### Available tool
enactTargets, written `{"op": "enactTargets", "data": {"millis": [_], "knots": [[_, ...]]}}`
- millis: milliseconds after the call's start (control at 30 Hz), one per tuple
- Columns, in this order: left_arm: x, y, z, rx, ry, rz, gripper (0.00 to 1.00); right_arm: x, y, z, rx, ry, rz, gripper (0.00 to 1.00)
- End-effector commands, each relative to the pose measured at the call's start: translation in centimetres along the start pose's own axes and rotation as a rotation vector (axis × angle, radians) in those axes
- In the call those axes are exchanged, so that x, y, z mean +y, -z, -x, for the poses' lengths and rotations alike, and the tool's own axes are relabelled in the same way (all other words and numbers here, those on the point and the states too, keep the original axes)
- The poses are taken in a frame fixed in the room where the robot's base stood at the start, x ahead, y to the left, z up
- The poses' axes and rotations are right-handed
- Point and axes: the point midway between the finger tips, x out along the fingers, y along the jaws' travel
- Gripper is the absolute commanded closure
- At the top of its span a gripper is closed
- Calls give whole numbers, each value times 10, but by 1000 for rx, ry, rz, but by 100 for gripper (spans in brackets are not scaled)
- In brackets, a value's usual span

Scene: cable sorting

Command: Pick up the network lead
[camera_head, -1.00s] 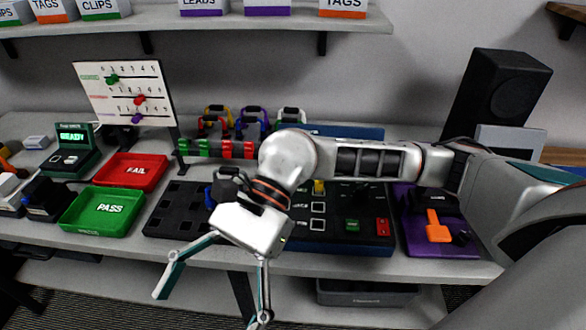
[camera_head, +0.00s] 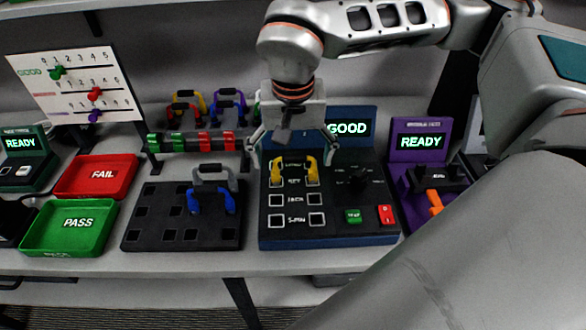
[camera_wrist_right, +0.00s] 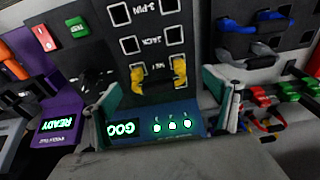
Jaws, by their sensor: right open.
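The network lead (camera_head: 312,172) is a short yellow-ended lead sitting in the top pair of sockets of the blue-edged tester (camera_head: 330,241). That row seems to be labelled NET in the wrist view, where the lead (camera_wrist_right: 180,71) lies between the fingers. The tester's screen (camera_head: 348,128) reads GOOD. My right gripper (camera_head: 293,159) is over the back of the tester, pointing down, open and empty. Its fingers are spread on either side of the lead, apart from it. My left gripper is not in view.
A black socket board (camera_head: 150,238) with a blue and a grey lead is left of the tester. Green PASS (camera_head: 69,250) and red FAIL (camera_head: 97,190) trays lie further left. A purple READY unit (camera_head: 421,126) stands close on the right. A rack with coloured leads (camera_head: 229,101) is behind.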

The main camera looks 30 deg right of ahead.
Motion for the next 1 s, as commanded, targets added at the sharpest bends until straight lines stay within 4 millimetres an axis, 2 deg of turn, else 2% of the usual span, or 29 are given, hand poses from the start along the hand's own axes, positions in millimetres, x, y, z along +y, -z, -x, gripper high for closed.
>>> {"op": "enactTargets", "data": {"millis": [400, 700, 867, 1000], "knots": [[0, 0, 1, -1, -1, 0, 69, 5, 6, -51, -4, -1, -1, 12], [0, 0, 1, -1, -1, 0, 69, 4, 7, -54, -1, 2, 0, 12], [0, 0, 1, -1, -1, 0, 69, 4, 7, -54, -1, 1, -1, 54], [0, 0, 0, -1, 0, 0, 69, 4, 7, -54, -1, 1, -1, 54]]}}
